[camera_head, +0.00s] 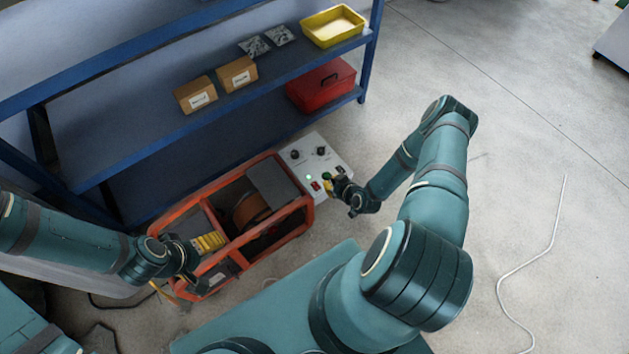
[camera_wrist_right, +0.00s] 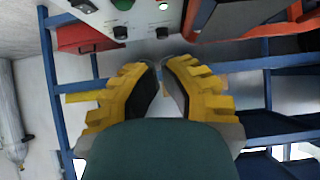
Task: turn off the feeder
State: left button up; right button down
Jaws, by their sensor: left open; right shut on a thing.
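The feeder (camera_head: 262,208) is an orange-framed machine with a dark reel inside. Its pale control panel (camera_head: 336,163) carries two black knobs, a lit green lamp (camera_head: 308,177) and a small red switch (camera_head: 315,185). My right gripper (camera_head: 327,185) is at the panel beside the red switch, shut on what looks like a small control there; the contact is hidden. In the right wrist view its yellow fingers (camera_wrist_right: 163,64) nearly meet, with part of the panel (camera_wrist_right: 145,14) above them. My left gripper (camera_head: 203,255) is open at the feeder's left end.
A blue shelf rack stands behind the feeder, holding cardboard boxes (camera_head: 238,75), silvery packets, a yellow bin (camera_head: 332,27) and a red case (camera_head: 322,88). A pale cable (camera_head: 530,262) lies on the floor at right. Open floor lies right of the rack.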

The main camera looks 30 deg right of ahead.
jog(key=b, duration=0.3)
send_over(317, 184)
notch_tip(317, 184, down, 7)
jog(key=shift+d+r, duration=0.1)
jog(key=shift+r, duration=0.1)
notch_tip(317, 184, down, 2)
jog(key=shift+f+b, duration=0.2)
jog(key=shift+b, duration=0.4)
jog(key=shift+w+f, duration=0.15)
jog(key=shift+f, duration=0.45)
